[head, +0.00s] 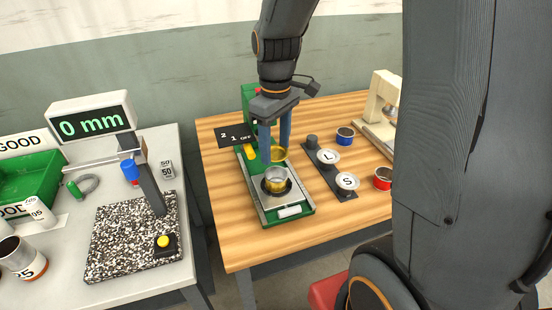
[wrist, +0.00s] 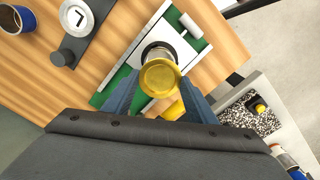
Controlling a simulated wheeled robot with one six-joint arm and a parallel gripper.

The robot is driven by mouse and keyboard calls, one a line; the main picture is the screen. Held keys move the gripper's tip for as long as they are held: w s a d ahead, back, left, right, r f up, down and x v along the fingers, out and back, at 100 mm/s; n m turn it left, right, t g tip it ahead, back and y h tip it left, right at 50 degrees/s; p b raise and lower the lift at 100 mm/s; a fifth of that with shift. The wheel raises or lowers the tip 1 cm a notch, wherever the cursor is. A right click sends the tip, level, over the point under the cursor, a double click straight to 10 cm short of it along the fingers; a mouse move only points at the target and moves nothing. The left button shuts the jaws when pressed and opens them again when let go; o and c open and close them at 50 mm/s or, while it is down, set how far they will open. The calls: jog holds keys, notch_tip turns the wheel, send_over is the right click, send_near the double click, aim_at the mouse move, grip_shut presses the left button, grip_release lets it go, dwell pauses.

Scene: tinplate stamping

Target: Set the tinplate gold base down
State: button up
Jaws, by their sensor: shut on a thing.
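My gripper (head: 275,147) points down above the green press (head: 291,219), its two blue fingers shut on the gold base (head: 279,154). In the wrist view the gold base (wrist: 160,77) is a shiny round gold piece between the fingers (wrist: 158,95). It appears to be held in the air. Below it, a silver cup with a gold lower part (head: 275,179) stands on the dark round seat of the press. In the wrist view the gold base partly hides that cup and seat.
Right of the press, a dark strip (head: 325,174) carries discs marked L and S. A blue tin (head: 345,135) and a red tin (head: 382,178) stand beyond it. Bare wood (head: 239,237) lies left of the press. A grey table with a gauge reading 0 mm (head: 92,125) stands further left.

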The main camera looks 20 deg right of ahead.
aim_at(276, 155)
jog(key=shift+f+p, duration=0.5)
jog(key=shift+f, duration=2.2)
jog(key=shift+f, duration=0.15)
jog(key=shift+f, duration=0.3)
jog(key=shift+f, duration=0.15)
jog(key=o, duration=1)
